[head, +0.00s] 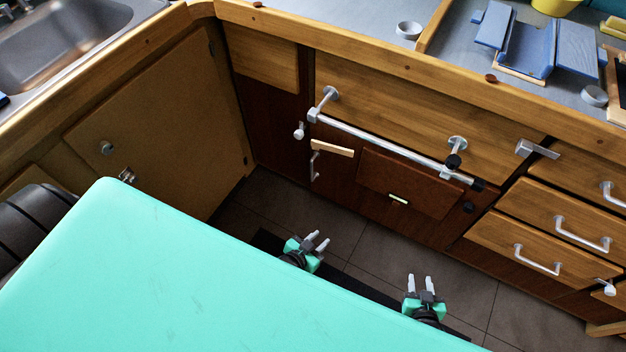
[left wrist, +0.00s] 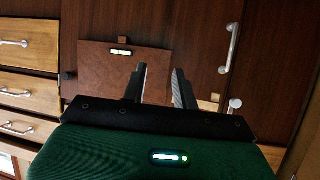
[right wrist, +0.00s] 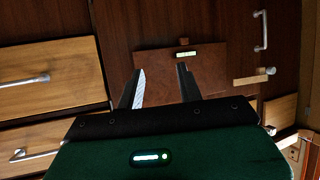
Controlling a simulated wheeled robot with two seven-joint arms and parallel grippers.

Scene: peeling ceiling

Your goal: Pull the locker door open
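A red-brown panel (head: 420,185) with a small lit plate near its lower edge is set in the dark wooden front; it looks closed, but I cannot tell whether it is the locker door. It shows upside down in the left wrist view (left wrist: 105,75) and right wrist view (right wrist: 160,75). Left of it, a vertical metal handle (head: 314,165) is on dark wood; it also shows in the left wrist view (left wrist: 229,48). My left gripper (head: 318,241) and right gripper (head: 420,283) are low before the front, both open, empty and apart from panel and handle.
A metal rail (head: 390,147) runs above the panel. Drawers with bar handles (head: 537,258) are at right. A cabinet door (head: 165,130) with a round knob stands at left. Tiled floor (head: 375,250) is clear before the front. My turquoise body fills the lower left.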

